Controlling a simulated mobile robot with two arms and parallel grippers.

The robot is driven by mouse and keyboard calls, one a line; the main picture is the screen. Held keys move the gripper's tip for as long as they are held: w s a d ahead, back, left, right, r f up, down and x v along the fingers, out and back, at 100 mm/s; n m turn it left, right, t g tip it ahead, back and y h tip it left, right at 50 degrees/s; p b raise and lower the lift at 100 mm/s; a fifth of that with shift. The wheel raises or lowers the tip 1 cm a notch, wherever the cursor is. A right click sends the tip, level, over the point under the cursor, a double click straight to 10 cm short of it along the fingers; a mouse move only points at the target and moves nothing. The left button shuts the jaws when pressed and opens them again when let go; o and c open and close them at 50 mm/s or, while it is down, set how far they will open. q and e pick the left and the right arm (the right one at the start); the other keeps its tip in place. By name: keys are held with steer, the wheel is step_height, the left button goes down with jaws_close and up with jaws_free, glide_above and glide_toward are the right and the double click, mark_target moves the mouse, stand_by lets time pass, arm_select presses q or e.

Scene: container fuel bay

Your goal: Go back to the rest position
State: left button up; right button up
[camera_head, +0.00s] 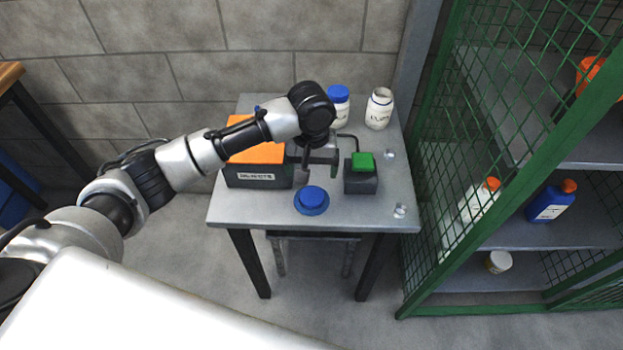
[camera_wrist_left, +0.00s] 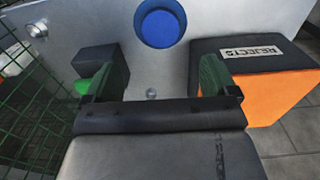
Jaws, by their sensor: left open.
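My left gripper (camera_head: 319,168) hangs over the small grey table (camera_head: 240,212) in the head view, its arm reaching in from the left. It is open, and in the left wrist view its two fingers (camera_wrist_left: 161,78) stand apart with nothing between them. A blue round lid or button (camera_head: 312,200) lies on the table just in front of the gripper; it also shows in the left wrist view (camera_wrist_left: 160,25), beyond the fingers. My right gripper is in neither view.
A dark box with an orange top (camera_head: 258,178), labelled REJECTS, is left of the gripper. A dark block with a green top (camera_head: 362,161) is right. Behind stand a blue-capped jar (camera_head: 339,105) and an open white jar (camera_head: 379,108). A green mesh cage (camera_head: 490,150) borders the right.

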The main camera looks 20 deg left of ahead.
arm_select(q)
steer(key=s+d+f+m+t+h, duration=0.1)
steer(key=s+d+f+m+h, duration=0.15)
steer(key=s, duration=0.35)
steer(key=s+d+f+m+t+h, duration=0.1)
steer(key=s+d+f+m, duration=0.2)
steer(key=s, duration=0.4)
steer(key=s+a+t+y, duration=0.2)
steer(key=s+a+y, duration=0.1)
steer(key=s+a, duration=0.9)
step_height(320, 180, down, 25)
steer(key=s+g, duration=0.2)
steer(key=s+a+f+g, duration=0.1)
steer(key=s+a+f, duration=0.1)
steer(key=s+f, duration=1.4)
steer(key=shift+s+f, duration=0.25)
steer(key=shift+f, duration=0.5)
